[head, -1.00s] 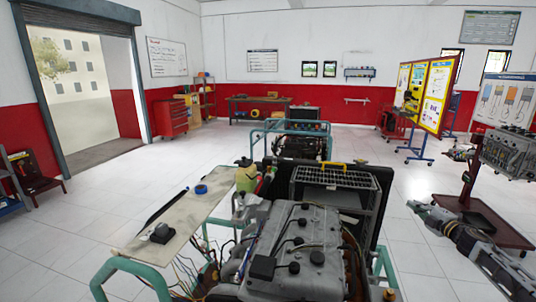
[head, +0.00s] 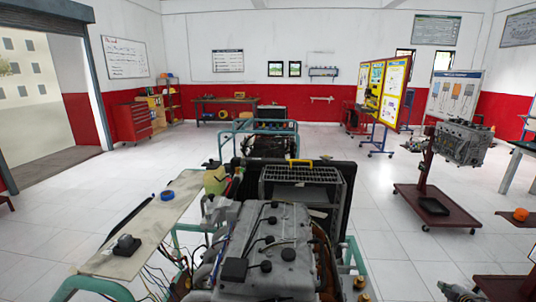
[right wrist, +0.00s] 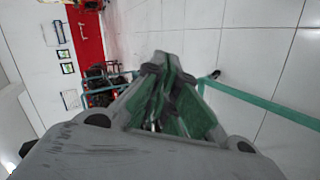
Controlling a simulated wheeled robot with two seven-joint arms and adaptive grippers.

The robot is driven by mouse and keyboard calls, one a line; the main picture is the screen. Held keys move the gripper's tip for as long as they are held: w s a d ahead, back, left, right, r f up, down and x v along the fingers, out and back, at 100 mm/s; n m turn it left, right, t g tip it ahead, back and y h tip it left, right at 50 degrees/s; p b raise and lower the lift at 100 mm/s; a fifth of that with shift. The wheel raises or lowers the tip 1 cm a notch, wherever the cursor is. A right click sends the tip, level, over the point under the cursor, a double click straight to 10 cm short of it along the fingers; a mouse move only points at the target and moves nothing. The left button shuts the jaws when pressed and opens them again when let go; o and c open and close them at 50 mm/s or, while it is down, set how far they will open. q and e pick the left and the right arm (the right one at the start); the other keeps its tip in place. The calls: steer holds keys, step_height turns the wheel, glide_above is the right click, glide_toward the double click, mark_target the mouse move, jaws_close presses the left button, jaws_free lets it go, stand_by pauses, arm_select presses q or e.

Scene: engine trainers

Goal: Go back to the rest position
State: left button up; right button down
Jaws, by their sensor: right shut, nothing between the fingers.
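My right gripper (head: 446,288) shows only in part at the bottom edge of the head view, right of the engine trainer. In the right wrist view my right gripper (right wrist: 168,62) is shut, its fingers together with nothing between them. The engine trainer (head: 275,250) stands in front of me, a grey engine on a green frame, apart from the gripper. My left gripper is in neither view.
A tan board (head: 150,225) on the trainer holds blue tape (head: 167,196) and a small dark device (head: 125,245). A red wheeled stand (head: 430,205) with an engine block stands at right. Open white floor lies between it and the trainer.

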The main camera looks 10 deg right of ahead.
steer(key=s+d+f+m+g+h, duration=0.1)
steer(key=s+d+f+m+g, duration=0.25)
steer(key=s, duration=0.95)
steer(key=s+d+f+g+h, duration=0.2)
steer(key=s+d+f, duration=0.3)
steer(key=s, duration=0.7)
steer(key=s+d+f+m+g+h, duration=0.1)
steer(key=s+d+f+g, duration=0.35)
steer(key=s, duration=0.85)
steer(key=s+a+f+m+y, duration=0.1)
steer(key=s+a+f+y, duration=0.15)
steer(key=a+f, duration=0.95)
steer(key=s+a+f+m+y, duration=0.15)
steer(key=s+a+f, duration=0.25)
steer(key=a+f, duration=0.85)
steer(key=s+a+f+y, duration=0.1)
steer(key=a+f+y, duration=0.1)
steer(key=a, duration=1.9)
steer(key=s+a+f+m+y, duration=0.1)
steer(key=a+f+y, duration=0.1)
steer(key=a, duration=2)
steer(key=shift+s+f+y, duration=0.3)
steer(key=shift+f+y, duration=0.1)
steer(key=shift+y, duration=0.1)
steer(key=shift+a, duration=0.1)
